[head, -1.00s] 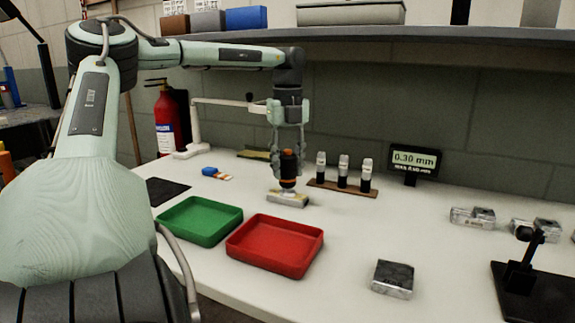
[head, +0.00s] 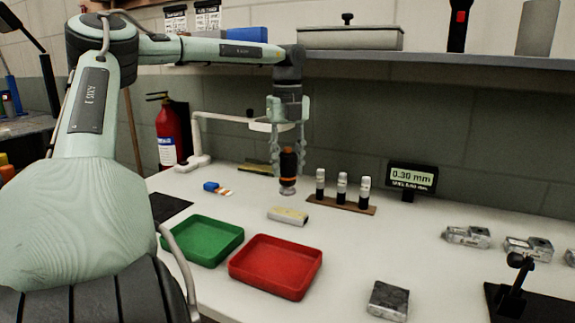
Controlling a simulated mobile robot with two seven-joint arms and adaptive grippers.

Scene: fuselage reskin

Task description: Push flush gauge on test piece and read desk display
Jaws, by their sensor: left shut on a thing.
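My left gripper (head: 288,150) is shut on the flush gauge (head: 288,168), a black cylinder with orange bands and a metal foot. It holds the gauge upright. The gauge's foot is above and behind a small metal test piece (head: 288,216) with a yellowish top, apart from it in the picture. The test piece lies on the white desk behind the trays. The desk display (head: 412,177) stands at the back right and reads 0.30 mm, with a smaller line below. My right gripper is not in view.
A green tray (head: 203,262) and a red tray (head: 233,270) sit at the front. Several metal blocks, one of them a dark-topped block (head: 388,300), lie to the right. A wooden rack (head: 340,206) holds three cylinders. A black stand (head: 515,290) is at the far right.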

